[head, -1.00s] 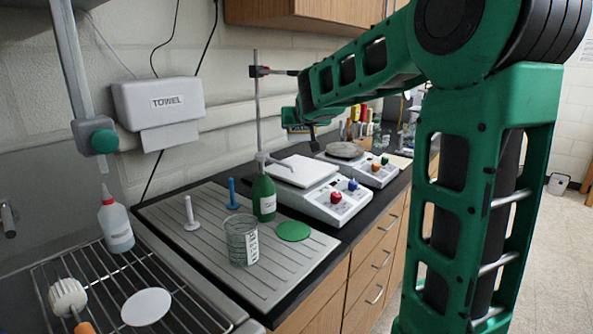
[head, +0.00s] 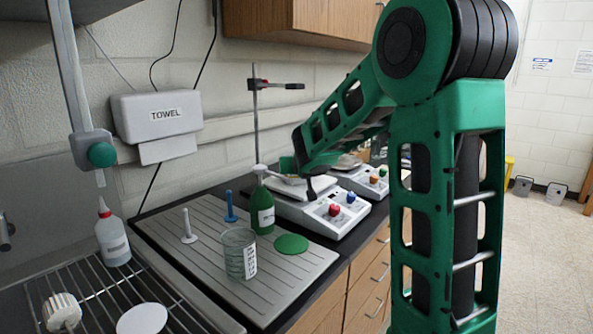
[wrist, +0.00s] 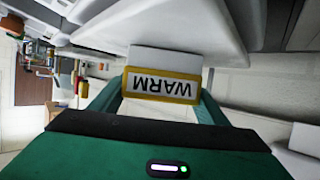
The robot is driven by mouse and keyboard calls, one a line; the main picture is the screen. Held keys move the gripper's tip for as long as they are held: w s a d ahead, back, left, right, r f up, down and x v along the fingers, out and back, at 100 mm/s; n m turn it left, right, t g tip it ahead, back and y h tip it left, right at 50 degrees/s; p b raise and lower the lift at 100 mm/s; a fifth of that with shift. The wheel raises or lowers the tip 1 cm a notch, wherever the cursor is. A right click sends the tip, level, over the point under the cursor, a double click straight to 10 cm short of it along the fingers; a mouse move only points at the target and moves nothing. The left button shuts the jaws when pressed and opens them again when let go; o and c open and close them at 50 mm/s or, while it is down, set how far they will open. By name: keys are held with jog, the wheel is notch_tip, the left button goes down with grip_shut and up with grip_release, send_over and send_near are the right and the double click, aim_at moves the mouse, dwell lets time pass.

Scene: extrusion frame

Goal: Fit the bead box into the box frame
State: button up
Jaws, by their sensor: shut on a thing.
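In the wrist view my gripper (wrist: 161,105) has its two green fingers on either side of a pale box (wrist: 165,62) with a yellow-bordered label reading WARM, upside down in this view. I take this to be the bead box; its contents do not show. The fingers are shut on it. In the head view my gripper (head: 288,165) is beyond the green bottle, over or near the first balance-like device, and my forearm hides much of it. I cannot pick out the box frame in either view.
Two devices with coloured knobs, the nearer one (head: 322,210), stand along the dark counter. A green bottle (head: 262,208), a beaker (head: 239,254) and two pegs stand on the ribbed grey mat (head: 185,262). A clamp stand (head: 255,110) rises behind.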

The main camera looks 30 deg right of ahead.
jog(key=o, duration=1.2)
